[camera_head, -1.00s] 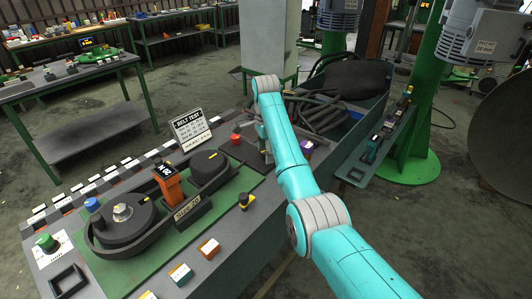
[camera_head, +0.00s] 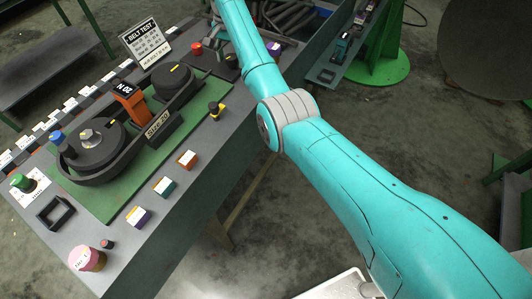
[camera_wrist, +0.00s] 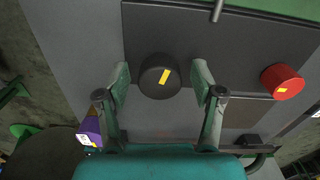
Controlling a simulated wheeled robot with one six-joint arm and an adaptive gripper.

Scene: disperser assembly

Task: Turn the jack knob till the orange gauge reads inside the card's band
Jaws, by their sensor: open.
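In the wrist view a black round knob (camera_wrist: 159,76) with a yellow mark sits on a dark plate, between the two fingers of my open gripper (camera_wrist: 160,84). A gap shows on each side of the knob. In the head view my gripper (camera_head: 213,40) is small and partly hidden at the far end of the bench. The orange gauge (camera_head: 130,103) stands by the belt between two dark pulleys; its lit display seems to show 20 N. The BELT TEST card (camera_head: 145,40) stands behind it; its smaller text is too small to read.
A red knob (camera_wrist: 282,81) lies right of the black knob in the wrist view. A purple block (camera_wrist: 90,132) is at lower left.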

